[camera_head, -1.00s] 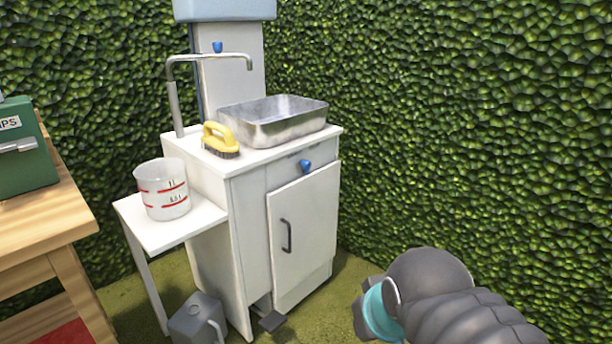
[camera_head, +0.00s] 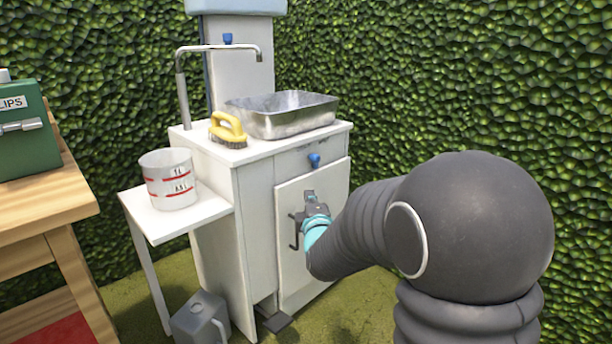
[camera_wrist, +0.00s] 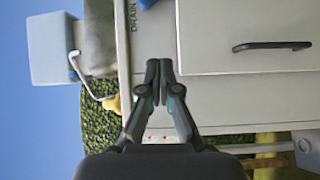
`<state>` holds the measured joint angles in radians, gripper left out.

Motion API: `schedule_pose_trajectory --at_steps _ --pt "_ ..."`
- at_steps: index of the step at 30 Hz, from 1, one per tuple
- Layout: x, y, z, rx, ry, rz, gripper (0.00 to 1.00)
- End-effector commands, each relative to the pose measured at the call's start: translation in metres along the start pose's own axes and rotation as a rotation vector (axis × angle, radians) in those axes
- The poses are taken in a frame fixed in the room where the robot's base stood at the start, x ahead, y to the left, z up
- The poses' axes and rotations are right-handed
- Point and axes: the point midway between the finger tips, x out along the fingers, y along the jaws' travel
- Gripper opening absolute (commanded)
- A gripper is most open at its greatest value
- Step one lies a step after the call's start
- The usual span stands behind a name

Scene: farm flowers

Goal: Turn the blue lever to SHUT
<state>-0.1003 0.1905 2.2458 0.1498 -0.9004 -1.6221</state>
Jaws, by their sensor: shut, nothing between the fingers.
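A small blue lever (camera_head: 314,160) sits on the upper front panel of the white sink cabinet (camera_head: 258,215), just above its door. In the wrist view a blue lever (camera_wrist: 147,3) is cut off by the top edge, beside the word DRAIN. A second blue lever (camera_head: 228,39) is on the white column behind the tap. No SHUT marking is readable. My gripper (camera_head: 309,194) is in front of the cabinet door, a little below the lower lever in the picture. In the wrist view its fingers (camera_wrist: 160,68) are together and empty, apart from the lever.
A metal basin (camera_head: 283,115), a yellow brush (camera_head: 228,130) and a tap (camera_head: 182,90) are on the cabinet top. A measuring jug (camera_head: 168,180) stands on the side shelf. The door handle (camera_head: 294,232) is close to my gripper. A grey can (camera_head: 200,318) stands below.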

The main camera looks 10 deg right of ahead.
Motion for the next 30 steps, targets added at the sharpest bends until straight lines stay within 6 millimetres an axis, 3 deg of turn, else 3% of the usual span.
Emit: schedule_pose_trajectory --at_steps 1,9,23,30 --pt "0.009 -0.014 -0.002 -0.07 -0.006 0.042 0.0" --pt "0.025 -0.032 -0.003 -0.345 -0.071 0.226 0.0" --pt "0.027 -0.032 -0.003 -0.384 -0.085 0.254 0.0" --pt "0.048 -0.025 -0.002 -0.382 -0.086 0.255 0.0"
